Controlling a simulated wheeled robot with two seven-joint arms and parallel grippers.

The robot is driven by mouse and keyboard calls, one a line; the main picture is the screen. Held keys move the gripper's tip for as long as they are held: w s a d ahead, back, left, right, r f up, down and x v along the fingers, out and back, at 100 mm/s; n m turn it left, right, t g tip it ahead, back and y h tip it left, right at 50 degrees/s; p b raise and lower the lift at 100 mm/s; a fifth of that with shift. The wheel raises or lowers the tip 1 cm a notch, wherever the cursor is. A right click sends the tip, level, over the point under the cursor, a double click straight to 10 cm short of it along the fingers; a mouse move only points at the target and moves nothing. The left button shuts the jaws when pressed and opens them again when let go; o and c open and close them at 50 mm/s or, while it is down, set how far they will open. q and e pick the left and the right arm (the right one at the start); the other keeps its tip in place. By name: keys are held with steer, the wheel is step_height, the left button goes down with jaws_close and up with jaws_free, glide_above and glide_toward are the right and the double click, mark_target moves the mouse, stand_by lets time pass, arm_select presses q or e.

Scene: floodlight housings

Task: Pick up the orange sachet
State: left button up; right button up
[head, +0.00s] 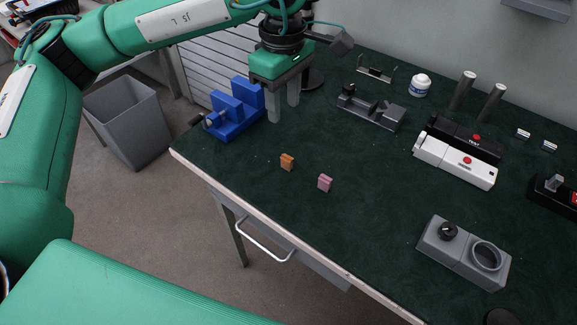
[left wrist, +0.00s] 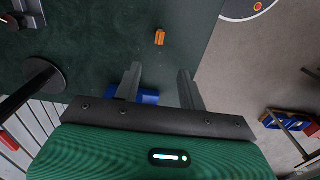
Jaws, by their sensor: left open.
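The orange sachet (head: 287,162) is a small block-like packet on the dark green table top, near its front left edge. It also shows in the left wrist view (left wrist: 159,37), beyond my fingertips. My left gripper (head: 284,112) is open and empty, fingers pointing down above the table beside the blue vise. It is behind the sachet and a little left of it in the head view, clear of it. In the left wrist view the two fingers (left wrist: 159,80) are apart with nothing held between them. My right gripper is not in view.
A pink sachet (head: 325,183) lies right of the orange one. A blue vise (head: 236,110) stands close left of my left gripper. A grey fixture (head: 371,108), a white box (head: 455,162) and a grey housing (head: 464,253) stand farther right. The table around the sachets is clear.

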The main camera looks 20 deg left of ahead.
arm_select(q)
glide_above(287, 158)
steer(key=f, duration=0.9)
steer(key=shift+a+f, duration=0.2)
steer(key=shift+f, duration=0.1)
step_height(287, 158, down, 5)
steer(key=shift+d+r, duration=0.1)
steer(key=shift+d, duration=0.05)
steer(key=shift+c, duration=0.9)
jaws_close()
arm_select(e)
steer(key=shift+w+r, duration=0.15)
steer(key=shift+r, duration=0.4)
